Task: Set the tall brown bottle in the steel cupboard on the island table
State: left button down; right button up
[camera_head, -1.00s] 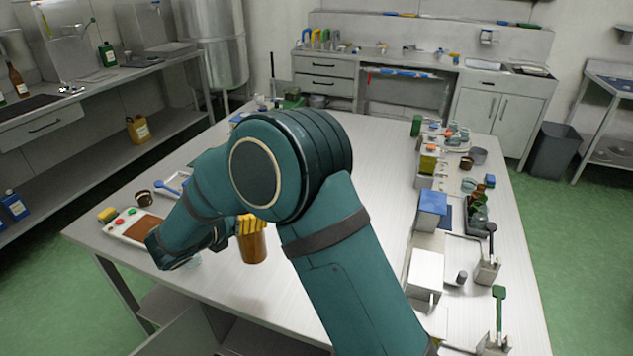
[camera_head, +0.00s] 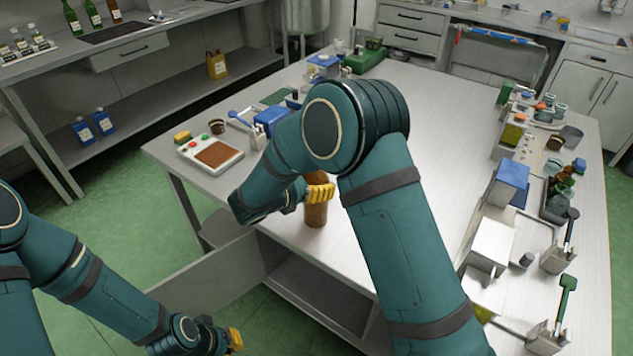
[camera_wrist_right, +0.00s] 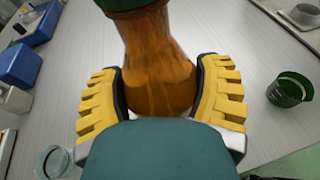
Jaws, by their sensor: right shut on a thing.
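The brown bottle (camera_head: 316,215) is upright over the near part of the island table (camera_head: 440,110). My right gripper (camera_head: 319,193) is shut on it, with yellow fingers around its body. In the right wrist view the bottle (camera_wrist_right: 155,50) sits between both yellow fingers, with a green band at the picture's top edge. I cannot tell whether its base touches the tabletop. My left gripper (camera_head: 235,340) hangs low at the bottom left, away from the table; its opening is unclear. A grey panel (camera_head: 210,280), like an open cupboard door, stands out below the table's front edge.
A white device with a brown plate (camera_head: 212,154) and a blue box (camera_head: 271,120) stand left of my right arm. Boxes, including a blue-topped one (camera_head: 511,175), and tools line the table's right side. The middle of the tabletop is clear.

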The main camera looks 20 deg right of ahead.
jog(key=shift+r, duration=0.2)
jog(key=shift+f, duration=0.15)
jog(key=o, duration=1.3)
